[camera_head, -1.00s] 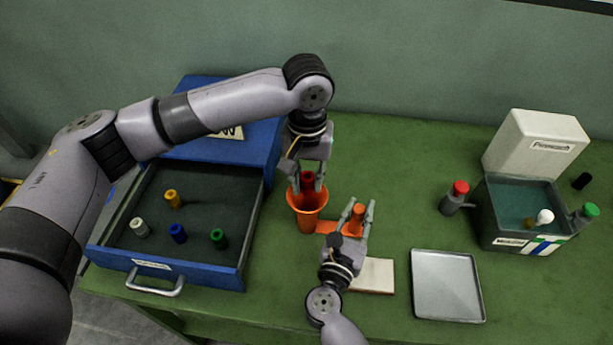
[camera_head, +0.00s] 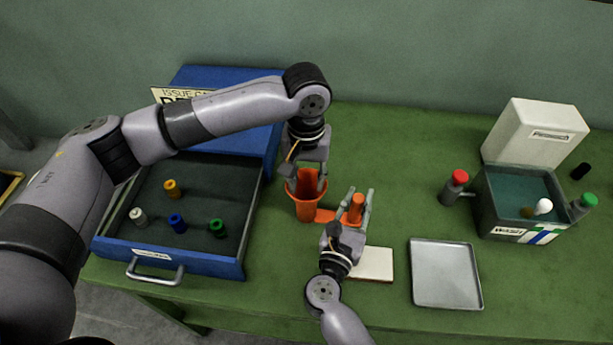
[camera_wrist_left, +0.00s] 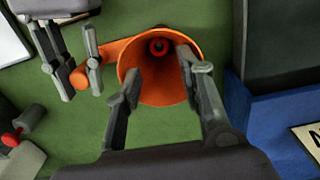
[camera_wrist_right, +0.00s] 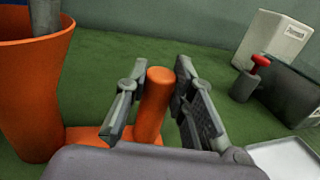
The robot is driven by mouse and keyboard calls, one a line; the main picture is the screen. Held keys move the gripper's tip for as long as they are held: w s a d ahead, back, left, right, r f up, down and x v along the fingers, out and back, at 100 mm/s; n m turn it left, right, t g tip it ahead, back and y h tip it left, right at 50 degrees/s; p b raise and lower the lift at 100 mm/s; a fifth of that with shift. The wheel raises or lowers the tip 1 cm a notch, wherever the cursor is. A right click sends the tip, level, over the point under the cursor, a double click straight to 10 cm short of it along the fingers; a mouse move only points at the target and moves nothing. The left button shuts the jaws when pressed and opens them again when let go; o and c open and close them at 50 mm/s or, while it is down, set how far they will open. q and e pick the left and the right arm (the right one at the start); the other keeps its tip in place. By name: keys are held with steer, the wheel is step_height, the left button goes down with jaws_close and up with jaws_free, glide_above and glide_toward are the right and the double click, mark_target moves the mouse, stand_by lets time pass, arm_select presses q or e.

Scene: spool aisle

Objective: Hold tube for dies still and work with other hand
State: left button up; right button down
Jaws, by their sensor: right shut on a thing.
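The orange tube for dies (camera_head: 306,208) stands on the green table with a flared mouth. A flat arm joins it to an upright orange post (camera_wrist_right: 153,108). My right gripper (camera_head: 358,198) is shut on this post. My left gripper (camera_head: 307,186) is open and empty at the tube's mouth, its fingertips over or just inside the rim. In the left wrist view a red die (camera_wrist_left: 159,46) lies deep inside the tube (camera_wrist_left: 190,52). The die is hidden in the head view.
An open blue drawer (camera_head: 198,262) at left holds yellow, white, blue and green dies. A pale block (camera_head: 374,264) lies near my right gripper and a metal tray (camera_head: 445,275) farther right. An open grey box (camera_head: 486,219) with red-topped (camera_head: 458,178) and green-topped items beside it is at right.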

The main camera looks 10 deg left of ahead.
arm_select(q)
steer(key=shift+o, duration=0.9)
steer(key=shift+a, duration=0.1)
step_height(320, 180, up, 12)
stand_by(1.1)
arm_select(e)
steer(key=c, duration=1.3)
jaws_free()
steer(key=shift+s, duration=0.1)
steer(key=v, duration=1.2)
